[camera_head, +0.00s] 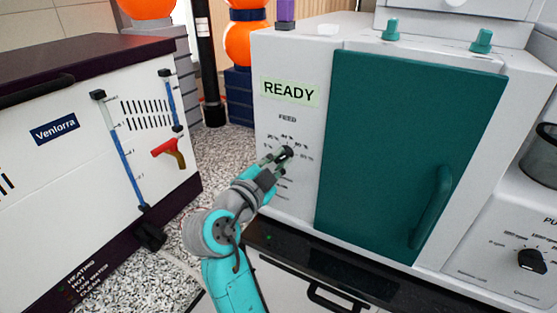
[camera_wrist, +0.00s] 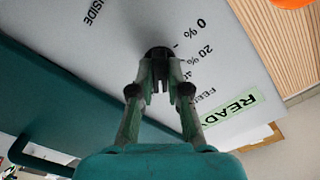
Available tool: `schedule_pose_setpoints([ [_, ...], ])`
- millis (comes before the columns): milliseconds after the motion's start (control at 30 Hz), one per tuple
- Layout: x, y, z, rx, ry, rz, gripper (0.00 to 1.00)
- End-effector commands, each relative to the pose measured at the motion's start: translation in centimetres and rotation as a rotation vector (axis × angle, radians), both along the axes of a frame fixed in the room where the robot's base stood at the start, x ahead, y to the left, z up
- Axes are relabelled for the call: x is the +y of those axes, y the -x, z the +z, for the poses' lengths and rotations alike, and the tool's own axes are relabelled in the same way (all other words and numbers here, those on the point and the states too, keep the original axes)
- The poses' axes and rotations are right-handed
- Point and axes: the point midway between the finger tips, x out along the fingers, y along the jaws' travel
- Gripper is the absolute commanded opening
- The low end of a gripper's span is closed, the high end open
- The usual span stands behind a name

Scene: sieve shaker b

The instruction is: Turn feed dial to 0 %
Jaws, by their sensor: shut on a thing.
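The feed dial is a dark round knob on the white front panel of the machine. In the wrist view the dial (camera_wrist: 158,53) shows between my fingertips, with the printed marks "0 %" and "20 %" to its right. My gripper (camera_wrist: 160,72) is shut on the dial; in the head view my gripper (camera_head: 284,156) reaches the panel below the word FEED and covers most of the dial. Which mark the dial points to is hidden by the fingers. A READY display (camera_head: 290,92) sits above the dial, and the READY display (camera_wrist: 232,112) also shows in the wrist view.
A teal door (camera_head: 405,140) with a teal handle (camera_head: 432,210) is right of the dial. A white Venlorra machine (camera_head: 80,140) with a red-handled lever (camera_head: 168,150) stands at the left. Another dark knob (camera_head: 531,260) is at the far right. Speckled counter (camera_head: 222,150) lies between the machines.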

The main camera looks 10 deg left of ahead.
Motion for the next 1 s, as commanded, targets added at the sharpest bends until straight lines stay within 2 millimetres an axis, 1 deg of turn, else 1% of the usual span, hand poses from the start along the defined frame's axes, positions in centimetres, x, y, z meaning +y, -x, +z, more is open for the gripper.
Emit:
schedule_pose_setpoints([
  [167, -0.14, -0.18, 0.16, 0.016, 0.052, -0.001, 0.0],
  [367, -0.16, -0.21, 0.2, 0.06, 0.177, -0.002, 0.0],
  [1000, -0.18, -0.26, 0.35, 0.263, 0.743, -0.004, 0.0],
])
